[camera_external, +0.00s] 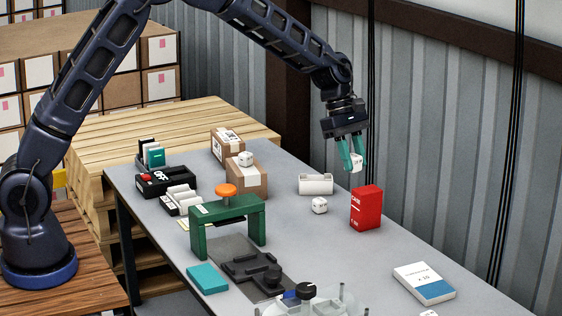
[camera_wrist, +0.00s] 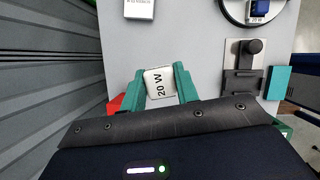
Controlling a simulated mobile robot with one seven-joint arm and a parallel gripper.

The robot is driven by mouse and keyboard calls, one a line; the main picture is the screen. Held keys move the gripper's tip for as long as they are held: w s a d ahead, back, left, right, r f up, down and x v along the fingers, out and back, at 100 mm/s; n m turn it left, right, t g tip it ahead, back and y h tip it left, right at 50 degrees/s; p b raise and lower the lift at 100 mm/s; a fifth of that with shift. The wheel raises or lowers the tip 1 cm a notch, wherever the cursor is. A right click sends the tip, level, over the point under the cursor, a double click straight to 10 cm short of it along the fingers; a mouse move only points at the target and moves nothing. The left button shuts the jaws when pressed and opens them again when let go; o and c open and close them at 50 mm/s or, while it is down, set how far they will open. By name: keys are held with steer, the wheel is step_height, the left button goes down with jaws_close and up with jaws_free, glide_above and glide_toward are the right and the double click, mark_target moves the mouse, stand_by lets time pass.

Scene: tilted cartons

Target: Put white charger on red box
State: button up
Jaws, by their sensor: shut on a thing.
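My gripper (camera_external: 352,156) is shut on a white charger (camera_external: 357,163). It holds the charger in the air just above and beside the upright red box (camera_external: 367,208). In the wrist view the charger (camera_wrist: 160,83), marked "20 W", sits between the green fingertips of my gripper (camera_wrist: 160,84). The red box (camera_wrist: 115,104) is mostly hidden behind my gripper in the wrist view. Another white charger (camera_external: 319,205) lies on the table left of the red box. A third white one (camera_external: 246,159) sits on a brown carton.
The grey table (camera_external: 345,270) carries a white holder (camera_external: 316,184), brown cartons (camera_external: 247,178), a green press frame (camera_external: 228,218) with an orange knob, and a white-blue box (camera_external: 424,283). A corrugated wall (camera_external: 440,140) runs behind. Table space is free in front of the red box.

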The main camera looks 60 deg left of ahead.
steer(key=w+a+r+n+t, duration=0.1)
steer(key=w+a+r, duration=0.3)
steer(key=w+a, duration=0.25)
steer(key=w+a+r+n, duration=0.1)
steer(key=w+a+r, duration=0.2)
steer(key=w+a, duration=0.3)
glide_toward(372, 191)
steer(key=shift+n, duration=0.3)
steer(key=x, duration=0.6)
steer(key=shift+d+r, duration=0.1)
steer(key=o, duration=1)
steer(key=shift+y, duration=0.3)
